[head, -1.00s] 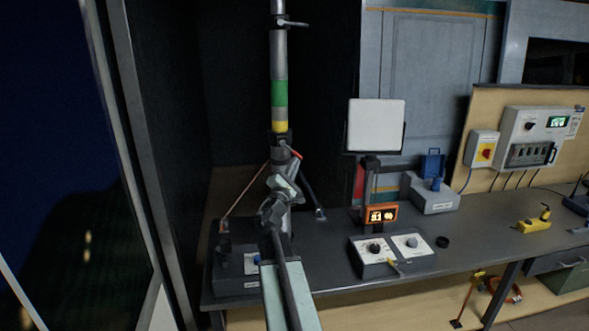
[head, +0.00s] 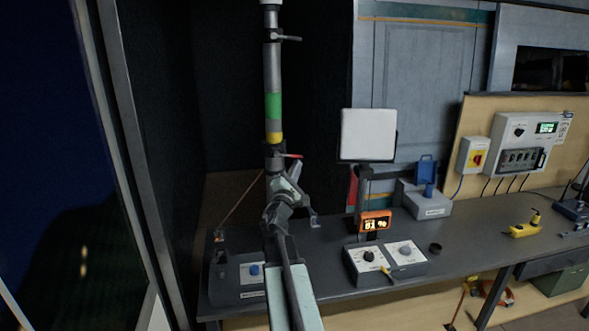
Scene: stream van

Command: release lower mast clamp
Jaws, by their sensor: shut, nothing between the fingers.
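The mast (head: 272,75) stands upright at left of centre, with a green band and a yellow band below it. The lower mast clamp (head: 276,150) is a dark collar just under the yellow band. Its red-tipped lever (head: 290,156) sticks out to the right, close to level. An upper clamp (head: 285,38) with a grey lever sits near the top of the mast. My gripper (head: 277,167) is shut and empty, just below the lower clamp. My own wrist and arm hide part of it and the mast foot. I cannot tell whether it touches the lever.
Stay lines run from the mast to the dark bench (head: 330,275). On the bench stand a control box with two knobs (head: 384,262), an orange display (head: 375,221), a white panel (head: 368,134) and a grey box with a blue part (head: 427,206). A door frame is at left.

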